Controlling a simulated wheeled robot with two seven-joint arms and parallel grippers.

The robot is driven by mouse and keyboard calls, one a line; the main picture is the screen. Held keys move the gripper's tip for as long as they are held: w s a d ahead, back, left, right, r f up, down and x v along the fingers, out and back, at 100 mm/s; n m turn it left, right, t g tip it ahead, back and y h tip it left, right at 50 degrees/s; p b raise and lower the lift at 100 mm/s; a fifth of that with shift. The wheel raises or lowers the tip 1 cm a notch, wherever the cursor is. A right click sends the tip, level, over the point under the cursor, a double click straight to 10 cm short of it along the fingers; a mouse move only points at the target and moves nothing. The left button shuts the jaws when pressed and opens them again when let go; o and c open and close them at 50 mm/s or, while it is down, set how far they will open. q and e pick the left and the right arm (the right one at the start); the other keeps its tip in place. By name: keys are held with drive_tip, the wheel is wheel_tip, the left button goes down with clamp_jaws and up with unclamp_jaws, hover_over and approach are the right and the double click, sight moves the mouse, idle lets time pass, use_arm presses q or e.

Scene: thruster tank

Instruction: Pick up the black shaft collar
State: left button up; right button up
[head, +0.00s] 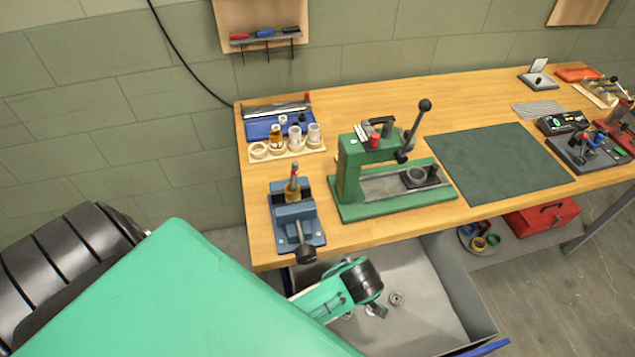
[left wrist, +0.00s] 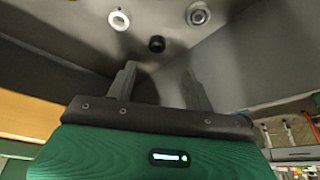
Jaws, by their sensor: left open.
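The black shaft collar (left wrist: 157,44) lies on the grey floor of the open drawer in the left wrist view, ahead of and between my finger tips. It cannot be made out in the head view. My left gripper (left wrist: 159,71) is open and empty, its two fingers apart and short of the collar. In the head view my left gripper (head: 377,310) reaches down into the drawer (head: 440,325), partly hidden by my arm. My right gripper is not in view.
A pale ring (left wrist: 118,19) and a grey ring (left wrist: 198,13) lie on either side of the collar. The grey ring (head: 397,299) also shows in the head view. The bench (head: 390,225) overhangs the drawer's back, with a blue vise (head: 293,215) at its edge.

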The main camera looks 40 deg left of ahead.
use_arm(q)
drive_tip(key=x, duration=0.3)
drive_tip(key=p+x, duration=0.1)
drive_tip(key=x, duration=0.7)
drive_tip(key=shift+w, duration=0.3)
drive_tip(key=shift+c, duration=0.4)
drive_tip(key=c, duration=1)
